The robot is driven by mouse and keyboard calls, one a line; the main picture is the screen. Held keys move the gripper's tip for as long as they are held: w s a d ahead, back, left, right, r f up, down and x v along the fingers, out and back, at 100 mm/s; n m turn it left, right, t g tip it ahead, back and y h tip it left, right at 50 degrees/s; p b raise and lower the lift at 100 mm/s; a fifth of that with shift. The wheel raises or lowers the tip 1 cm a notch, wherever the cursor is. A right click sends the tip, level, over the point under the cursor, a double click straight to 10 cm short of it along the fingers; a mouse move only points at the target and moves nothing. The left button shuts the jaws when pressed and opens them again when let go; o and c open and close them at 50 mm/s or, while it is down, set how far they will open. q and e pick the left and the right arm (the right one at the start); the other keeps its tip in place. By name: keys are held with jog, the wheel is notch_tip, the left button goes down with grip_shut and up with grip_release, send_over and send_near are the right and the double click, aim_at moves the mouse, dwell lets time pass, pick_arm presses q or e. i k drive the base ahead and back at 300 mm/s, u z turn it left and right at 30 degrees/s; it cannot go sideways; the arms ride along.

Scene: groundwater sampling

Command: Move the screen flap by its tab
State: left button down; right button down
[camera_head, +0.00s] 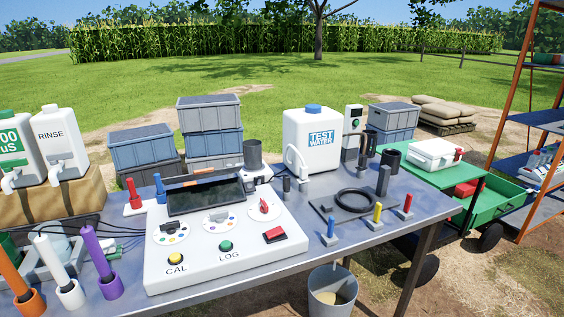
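A white instrument box (228,263) sits on the metal table. A dark rectangular screen area (205,195) is set in its upper face, with a dark raised edge behind it. A small orange piece (192,183) shows along that back edge; I cannot tell whether it is the flap's tab. The picture does not clearly separate the flap from the screen. Neither of my grippers is in view.
Red (134,195) and blue (160,188) plugs stand at the box's back left. Orange, white and purple probes (100,258) stand at the left. A test water jug (311,140) and a black ring (356,201) are to the right. A bucket (332,295) is below the table.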

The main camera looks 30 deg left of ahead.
aim_at(208, 173)
jog(key=z, duration=0.3)
jog(key=i, duration=1.05)
jog(key=u, duration=1.35)
